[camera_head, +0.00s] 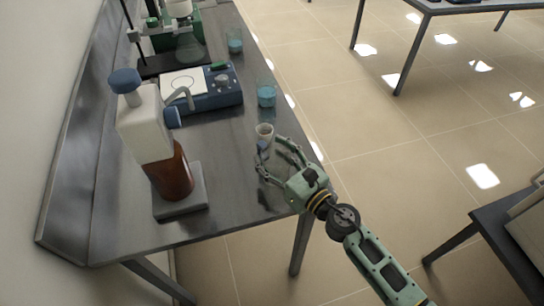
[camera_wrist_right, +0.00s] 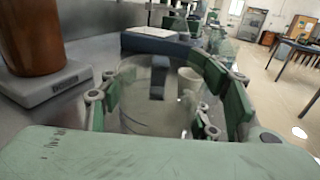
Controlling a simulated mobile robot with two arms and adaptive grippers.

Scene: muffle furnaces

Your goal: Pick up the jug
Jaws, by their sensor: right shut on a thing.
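The jug is a clear, see-through vessel (camera_wrist_right: 150,108) between the fingers of my right gripper in the right wrist view, with a blue part (camera_wrist_right: 158,76) on its far side. My right gripper (camera_head: 269,157) is shut on the jug near the right edge of the dark bench. In the right wrist view, its green fingers (camera_wrist_right: 163,66) curve around the jug on both sides. In the head view the jug is hard to make out between the fingers. I cannot tell whether its base touches the bench. My left gripper is not in view.
A small white cup (camera_head: 264,132) stands just beyond the fingers. Beakers of blue liquid (camera_head: 266,97) (camera_head: 235,45) stand farther back. A brown bottle dispenser (camera_head: 168,175) on a grey base is left, and a blue instrument (camera_head: 222,92) behind. The bench front (camera_head: 150,232) is clear.

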